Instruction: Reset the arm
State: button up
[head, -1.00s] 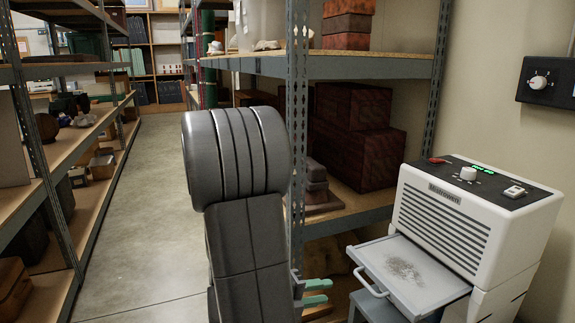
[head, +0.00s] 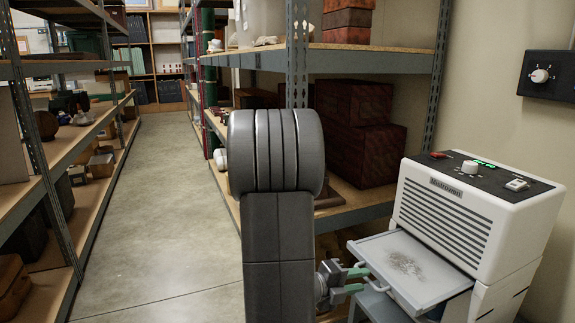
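My arm, dark grey, stands upright in the middle of the head view and hides part of the shelving. My gripper (head: 354,281) shows low, right of the arm, with teal-tipped fingers pointing right. The fingers are apart with a gap between them, and I see nothing held. They are close to the handle (head: 378,288) of a pulled-out tray (head: 440,287); I cannot tell whether they touch it.
The tray, with grey-brown specks on it, sticks out of a white machine (head: 465,215) at right. A metal shelf unit (head: 370,62) with dark red boxes (head: 360,140) stands behind my arm. A clear concrete aisle (head: 165,200) runs at left, beside another shelf unit (head: 85,140).

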aim_at(378, 273)
jog(key=x, duration=0.5)
jog(key=r+x, duration=0.1)
jog(key=x, duration=0.1)
jog(key=shift+w+d+p, duration=0.2)
jog(key=shift+d+p, duration=0.2)
jog(key=shift+d, duration=0.1)
jog(key=shift+r, duration=0.2)
